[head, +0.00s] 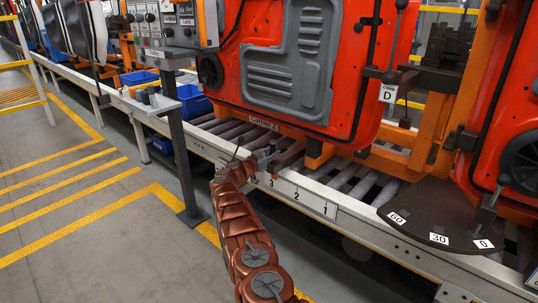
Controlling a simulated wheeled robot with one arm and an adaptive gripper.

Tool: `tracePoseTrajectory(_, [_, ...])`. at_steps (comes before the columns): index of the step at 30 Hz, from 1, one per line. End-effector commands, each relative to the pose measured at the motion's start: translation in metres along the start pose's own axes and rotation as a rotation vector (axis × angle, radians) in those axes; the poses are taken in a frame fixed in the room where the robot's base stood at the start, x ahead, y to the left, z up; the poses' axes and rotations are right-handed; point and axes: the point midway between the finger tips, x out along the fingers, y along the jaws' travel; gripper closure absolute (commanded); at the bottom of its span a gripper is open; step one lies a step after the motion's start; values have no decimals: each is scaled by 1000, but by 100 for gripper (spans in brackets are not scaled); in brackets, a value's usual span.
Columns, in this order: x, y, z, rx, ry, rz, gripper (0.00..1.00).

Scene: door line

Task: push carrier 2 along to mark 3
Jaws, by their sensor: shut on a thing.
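Carrier 2 (264,122) is an orange frame with a label. It bears a red door with a grey inner panel (285,75) and stands on the roller conveyor. My copper arm reaches up to the conveyor's near edge. My gripper (264,157) is small and grey here, shut at the near low end of a dark bar (288,154) under the carrier. The exact grip is too small to make out. Mark 3 (272,183) is on the pale rail just below my gripper. Mark 2 (296,194) and mark 1 (325,208) follow to the right.
A dark round plate (430,222) marked 60, 30 and 0 juts over the rail at right, by another red door (510,120). A grey post (180,150) with a small shelf stands left of my arm. Blue bins (193,102) are behind it. The floor at left is clear.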

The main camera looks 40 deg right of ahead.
Motion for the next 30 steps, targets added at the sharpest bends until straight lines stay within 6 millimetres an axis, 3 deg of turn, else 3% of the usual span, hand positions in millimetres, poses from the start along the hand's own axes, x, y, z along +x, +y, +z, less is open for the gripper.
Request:
tracePoseTrajectory(16, [-27, -34, -2, 2, 0, -56, 96])
tracePoseTrajectory(19, [-27, -35, -2, 2, 0, -57, 100])
tracePoseTrajectory(29, [-18, -26, -2, 2, 0, -39, 100])
tracePoseTrajectory(30, [-17, -25, -2, 2, 0, -37, 73])
